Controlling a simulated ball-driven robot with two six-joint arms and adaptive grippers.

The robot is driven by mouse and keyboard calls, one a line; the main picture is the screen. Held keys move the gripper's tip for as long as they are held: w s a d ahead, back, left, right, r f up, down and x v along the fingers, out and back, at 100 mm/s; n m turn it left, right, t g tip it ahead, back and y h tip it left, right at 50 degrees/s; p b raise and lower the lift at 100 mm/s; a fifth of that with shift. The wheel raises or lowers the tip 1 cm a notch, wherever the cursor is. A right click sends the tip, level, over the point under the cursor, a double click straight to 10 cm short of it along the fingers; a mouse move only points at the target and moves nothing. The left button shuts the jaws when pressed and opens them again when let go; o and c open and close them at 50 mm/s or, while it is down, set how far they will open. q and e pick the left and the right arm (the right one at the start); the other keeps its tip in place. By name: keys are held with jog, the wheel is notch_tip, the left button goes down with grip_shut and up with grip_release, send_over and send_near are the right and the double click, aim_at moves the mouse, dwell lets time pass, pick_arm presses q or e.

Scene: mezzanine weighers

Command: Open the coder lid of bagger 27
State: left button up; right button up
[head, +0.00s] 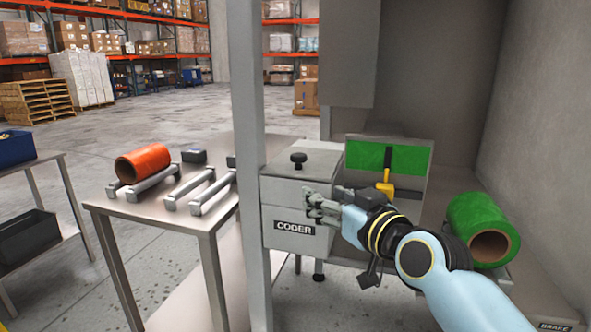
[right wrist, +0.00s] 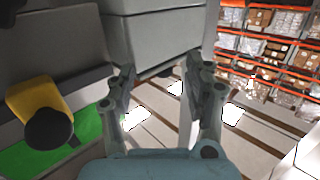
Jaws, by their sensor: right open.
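The grey coder box (head: 294,245) stands just right of a grey post and carries a "CODER" label. Its lid (head: 325,163) lies shut on top, with a black knob (head: 298,160) standing up from it. My right gripper (head: 313,205) is in front of the box, below the lid's top and right of the knob. Its fingers are apart with nothing between them. In the right wrist view, my right gripper (right wrist: 165,72) has its fingers spread below the grey box (right wrist: 155,35); whether they touch it is unclear. My left gripper is not seen.
A grey post (head: 249,120) rises beside the coder. Right of it are a yellow black-knobbed part (head: 386,183), green film (head: 415,158) and a green roll (head: 475,215). A table (head: 150,210) at left holds an orange roll (head: 142,163). Open floor lies behind.

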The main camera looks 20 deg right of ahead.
send_near(302, 158)
jog(key=w, duration=0.2)
jog(key=shift+t, duration=0.4)
jog(key=w, duration=0.3)
jog(key=w+a, duration=0.1)
jog(key=w, duration=0.2)
jog(key=w+a, duration=0.1)
jog(key=w, duration=0.2)
jog(key=shift+w+f, duration=0.2)
jog(key=shift+f, duration=0.2)
grip_shut()
jog(key=shift+w, duration=0.1)
